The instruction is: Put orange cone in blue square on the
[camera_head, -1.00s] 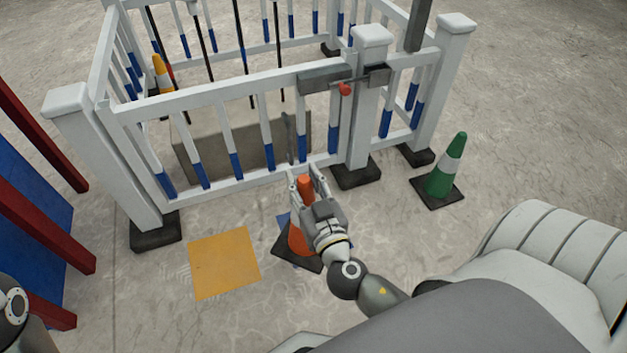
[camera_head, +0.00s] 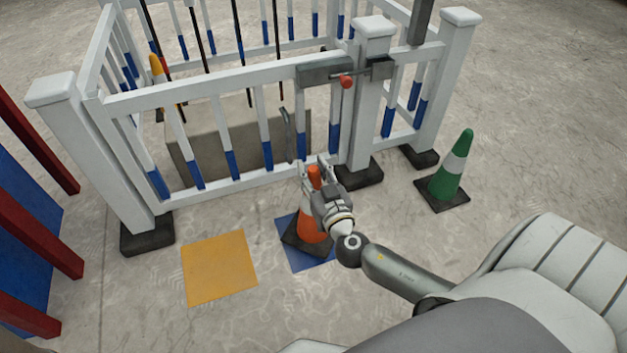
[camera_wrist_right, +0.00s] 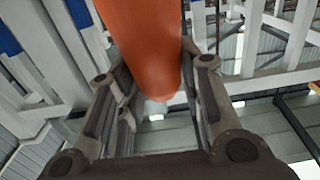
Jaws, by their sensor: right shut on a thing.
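The orange cone (camera_head: 308,224) has a white band and a black base. It stands roughly upright over the blue square (camera_head: 298,258) on the floor. The base covers much of the square, with blue showing at its left and front. I cannot tell whether the base touches the floor. My right gripper (camera_head: 313,170) is shut on the cone's top. In the right wrist view the orange tip (camera_wrist_right: 150,45) lies between the two fingers (camera_wrist_right: 152,75). My left gripper is not in view.
A yellow square (camera_head: 219,267) lies to the left. A green cone (camera_head: 455,170) stands to the right. A white fence (camera_head: 220,85) with a latch (camera_head: 325,71) stands just behind the cone, with a concrete block (camera_head: 190,150) inside. Red posts (camera_head: 40,235) are at far left.

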